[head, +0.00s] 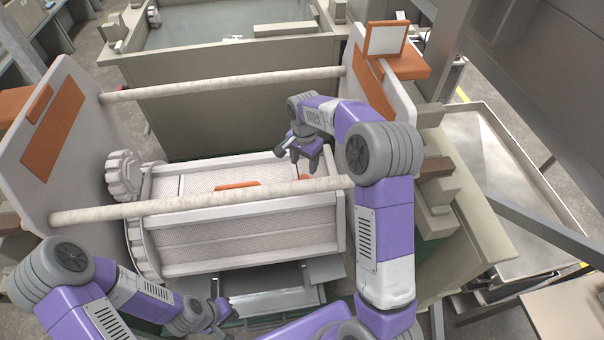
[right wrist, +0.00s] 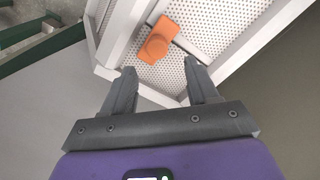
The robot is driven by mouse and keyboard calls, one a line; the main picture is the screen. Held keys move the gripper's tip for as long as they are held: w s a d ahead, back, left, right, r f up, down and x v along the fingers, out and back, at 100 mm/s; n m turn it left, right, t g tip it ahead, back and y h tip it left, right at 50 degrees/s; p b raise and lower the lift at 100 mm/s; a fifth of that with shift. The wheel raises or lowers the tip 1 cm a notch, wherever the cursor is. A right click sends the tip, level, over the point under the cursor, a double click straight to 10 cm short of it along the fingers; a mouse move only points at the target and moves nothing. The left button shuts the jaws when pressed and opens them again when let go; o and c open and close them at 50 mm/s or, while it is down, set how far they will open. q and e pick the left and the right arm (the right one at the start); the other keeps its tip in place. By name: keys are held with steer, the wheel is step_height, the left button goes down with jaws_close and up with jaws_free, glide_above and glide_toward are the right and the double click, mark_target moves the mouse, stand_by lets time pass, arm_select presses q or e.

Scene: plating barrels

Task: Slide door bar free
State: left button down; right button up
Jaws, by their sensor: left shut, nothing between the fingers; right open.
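The white plating barrel (head: 250,245) with perforated panels lies between two upright end plates. An orange handle (head: 238,185) lies on its upper side, and a second orange piece (head: 304,177) shows near its right end. In the right wrist view an orange knob (right wrist: 157,42) sits beside a pale strip crossing the perforated panel; I cannot tell whether this strip is the door bar. My right gripper (head: 300,158) is open and empty, pointing down over the barrel's right end; its fingers (right wrist: 160,68) are apart, short of the knob. My left gripper (head: 217,312) is shut and empty, low in front of the barrel.
Two pale rods (head: 190,204) (head: 220,82) span the end plates (head: 58,140), one in front of and one behind the right gripper. A tank (head: 225,45) stands behind. A grey metal tray (head: 270,305) lies below the barrel. A white toothed gear (head: 123,175) is at its left end.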

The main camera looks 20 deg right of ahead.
mark_target(304, 177)
steer(key=shift+s+f, duration=0.25)
steer(key=shift+f, duration=3.4)
jaws_close()
